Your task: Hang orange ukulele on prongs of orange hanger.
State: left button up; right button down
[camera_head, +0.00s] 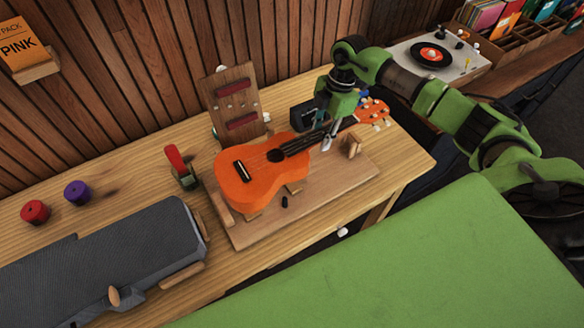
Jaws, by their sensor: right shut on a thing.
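The orange ukulele (250,180) lies face up on a wooden work board (318,200) on the bench, resting on small wooden supports. Its dark neck runs to the upper right, and its orange headstock (372,113) has pale tuning pegs. My right gripper (329,137) is shut on the ukulele at the neck, reaching down from above; the gripper hides part of the neck. I cannot make out an orange hanger with prongs in this view. My left gripper is not in view.
A wooden upright with red pads (231,98) stands behind the ukulele. A grey padded case (110,255), a red spool (35,212), a purple spool (77,192) and a red-handled tool (178,163) are at left. A turntable (433,55) sits at upper right.

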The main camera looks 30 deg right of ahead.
jog(key=shift+r, duration=0.2)
jog(key=shift+a+p+v, duration=0.25)
jog(key=shift+p+v, duration=0.8)
jog(key=shift+v, duration=0.1)
jog(key=shift+a+p+v, duration=0.25)
jog(key=shift+p+v, duration=0.8)
jog(key=shift+v, duration=0.1)
jog(key=shift+r, duration=0.1)
